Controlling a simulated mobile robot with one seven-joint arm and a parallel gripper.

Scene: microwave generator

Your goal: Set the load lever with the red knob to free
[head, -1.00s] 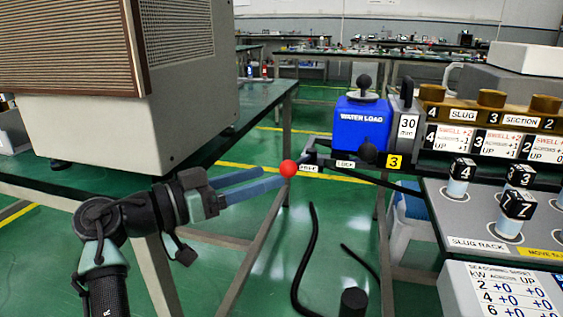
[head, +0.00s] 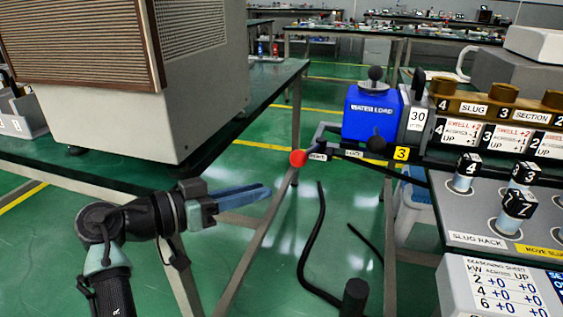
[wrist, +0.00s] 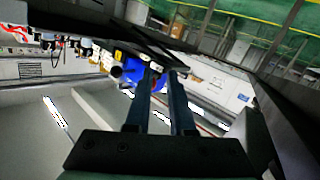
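The red knob (head: 298,158) of the load lever stands at the left end of the labelled strip below the blue WATER LOAD box (head: 371,112). The FREE label (head: 317,156) is just right of the knob, and the LOCK label (head: 354,154) is farther right. My gripper (head: 268,190) is left of and lower than the knob in the head view, apart from it and empty. In the wrist view, a gap shows between the fingers of my gripper (wrist: 160,70), with the blue box (wrist: 205,76) beyond. I cannot make out the red knob there.
A large grey cabinet (head: 200,125) stands on a green table at left. The slug rack (head: 475,210) with several black-topped pegs and a brass-knobbed panel are at right.

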